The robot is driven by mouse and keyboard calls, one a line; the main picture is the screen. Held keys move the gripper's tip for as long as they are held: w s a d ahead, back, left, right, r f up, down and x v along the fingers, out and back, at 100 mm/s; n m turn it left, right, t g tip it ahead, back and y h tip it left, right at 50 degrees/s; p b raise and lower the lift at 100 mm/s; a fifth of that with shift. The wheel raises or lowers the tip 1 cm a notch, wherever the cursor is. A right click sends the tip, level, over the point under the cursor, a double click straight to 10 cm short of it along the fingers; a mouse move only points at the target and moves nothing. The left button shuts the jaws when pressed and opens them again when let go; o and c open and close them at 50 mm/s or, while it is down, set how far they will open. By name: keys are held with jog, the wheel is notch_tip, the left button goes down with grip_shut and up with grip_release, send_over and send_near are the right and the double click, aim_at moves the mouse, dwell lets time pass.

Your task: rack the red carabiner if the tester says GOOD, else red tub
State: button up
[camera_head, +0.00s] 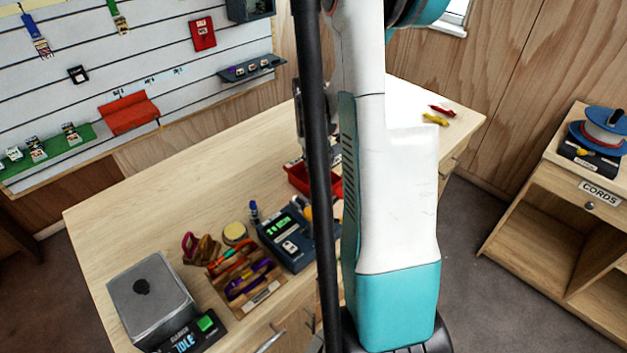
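A blue-grey device (290,236) with a small lit green display, probably the tester, stands near the bench's front edge. Its display text is too small to read. A red tub (300,177) sits behind it, partly hidden by my arm and a black pole. A wooden rack (262,294) left of the tester holds orange-red and purple pieces. A small red item (441,109), possibly the red carabiner, lies on a white sheet at the bench's far right, beside a yellow one (435,119). My gripper is mostly hidden; a dark part behind the pole may belong to it.
A grey box (151,296) and a unit (188,333) reading IDLE stand at the bench's front left. A yellow-topped round tin (235,233) is behind the rack. The bench's back left is clear. A CORDS cabinet (567,180) stands right.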

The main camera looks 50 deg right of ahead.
notch_tip(320, 180, up, 12)
jog(key=a, duration=0.1)
jog(key=shift+a+f, duration=0.2)
jog(key=shift+a, duration=0.1)
jog(key=shift+w, duration=0.1)
dwell(0.3)
